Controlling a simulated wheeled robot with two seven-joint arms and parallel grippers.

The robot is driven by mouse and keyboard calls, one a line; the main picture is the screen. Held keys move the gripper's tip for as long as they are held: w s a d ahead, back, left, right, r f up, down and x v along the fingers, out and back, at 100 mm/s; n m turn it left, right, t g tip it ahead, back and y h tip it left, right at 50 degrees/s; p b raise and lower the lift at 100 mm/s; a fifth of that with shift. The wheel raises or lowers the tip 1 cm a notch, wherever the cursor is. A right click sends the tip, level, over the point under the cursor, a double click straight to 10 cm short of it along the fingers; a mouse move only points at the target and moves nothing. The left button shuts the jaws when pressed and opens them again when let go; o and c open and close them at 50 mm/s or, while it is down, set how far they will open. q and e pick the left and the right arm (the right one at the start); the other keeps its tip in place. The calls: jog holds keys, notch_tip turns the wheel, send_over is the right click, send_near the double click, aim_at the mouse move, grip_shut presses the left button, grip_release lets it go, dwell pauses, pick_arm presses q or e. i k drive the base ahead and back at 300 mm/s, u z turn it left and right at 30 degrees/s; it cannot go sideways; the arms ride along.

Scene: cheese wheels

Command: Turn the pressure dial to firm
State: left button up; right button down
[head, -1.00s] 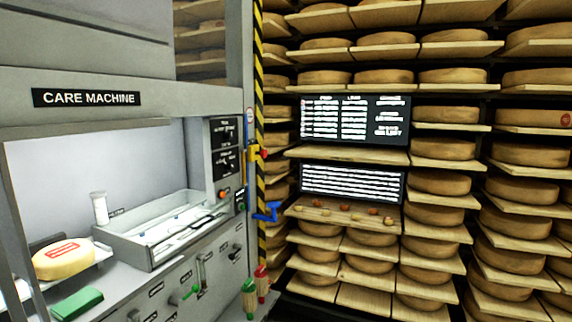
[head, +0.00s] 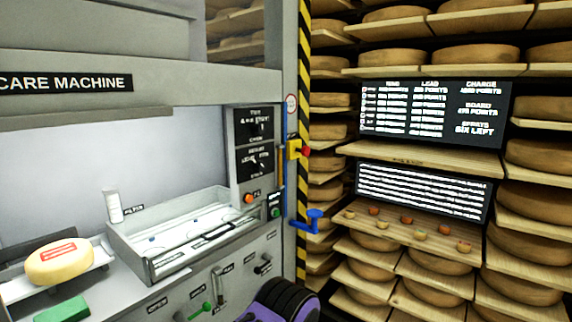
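The care machine (head: 225,90) fills the left of the head view. Its lower front panel carries small controls: a black knob (head: 263,266) at the right, a grey lever (head: 219,287) and a green-handled lever (head: 200,309). A purple and black ribbed part, likely of my own arm, shows at the bottom edge below the black knob. It may cover part of the panel. Neither gripper's fingers are in view.
A sunken tray (head: 180,262), a white cylinder (head: 113,207), a cheese wheel (head: 60,262) and a green block (head: 62,310) are on the machine's counter. A blue crank (head: 307,221) sticks out at its right edge. Cheese shelves (head: 420,155) with two dark boards stand to the right.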

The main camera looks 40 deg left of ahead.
aim_at(260, 166)
jog(key=u, duration=0.3)
jog(key=i, duration=0.9)
jog(key=u, duration=0.55)
